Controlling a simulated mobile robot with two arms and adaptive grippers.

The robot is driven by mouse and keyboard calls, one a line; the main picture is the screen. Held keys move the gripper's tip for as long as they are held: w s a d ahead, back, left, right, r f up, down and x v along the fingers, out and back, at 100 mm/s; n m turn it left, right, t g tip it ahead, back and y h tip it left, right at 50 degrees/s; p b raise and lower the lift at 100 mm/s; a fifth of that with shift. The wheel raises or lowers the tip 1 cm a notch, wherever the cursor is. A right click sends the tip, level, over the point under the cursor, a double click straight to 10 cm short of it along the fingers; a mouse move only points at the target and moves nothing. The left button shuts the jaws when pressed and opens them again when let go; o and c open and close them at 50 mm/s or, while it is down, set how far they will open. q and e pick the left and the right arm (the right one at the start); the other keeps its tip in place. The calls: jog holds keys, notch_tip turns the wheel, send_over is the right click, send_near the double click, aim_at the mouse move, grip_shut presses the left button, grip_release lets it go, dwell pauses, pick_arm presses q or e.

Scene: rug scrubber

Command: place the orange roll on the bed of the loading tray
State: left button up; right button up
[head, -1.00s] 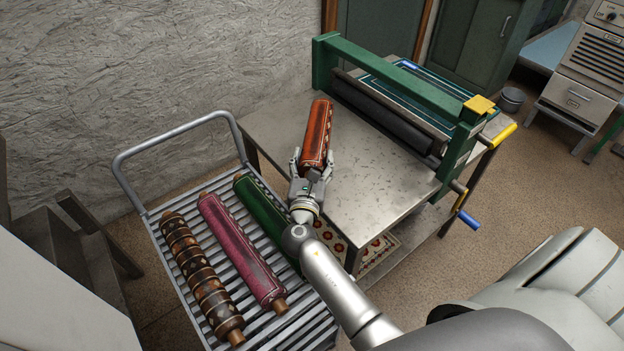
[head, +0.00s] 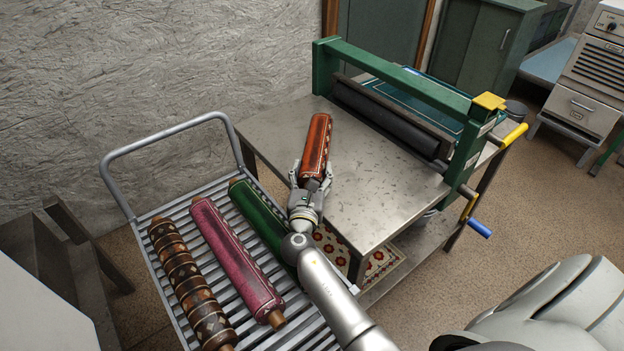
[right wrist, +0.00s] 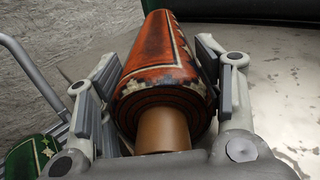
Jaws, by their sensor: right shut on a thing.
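The orange roll (head: 315,143) is a patterned, rolled-up rug on a brown core. My right gripper (head: 312,181) is shut around its near end. The right wrist view shows the roll (right wrist: 165,75) between the two fingers, with the core end (right wrist: 163,130) facing the camera. The roll points toward the back and appears over the left part of the flat grey metal bed of the loading tray (head: 385,195), in front of the green roller machine. I cannot tell whether the roll touches the bed. My left gripper is not in view.
A slatted trolley (head: 165,125) at the left carries a green roll (head: 258,215), a pink roll (head: 235,260) and a brown patterned roll (head: 188,285). The green machine frame (head: 400,78) with a dark roller (head: 385,115) stands behind the bed. The bed's middle is clear.

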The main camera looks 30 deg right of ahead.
jog(key=shift+r, duration=0.2)
jog(key=o, duration=1.3)
jog(key=shift+f, duration=0.2)
jog(key=o, duration=0.4)
jog(key=shift+r, duration=0.15)
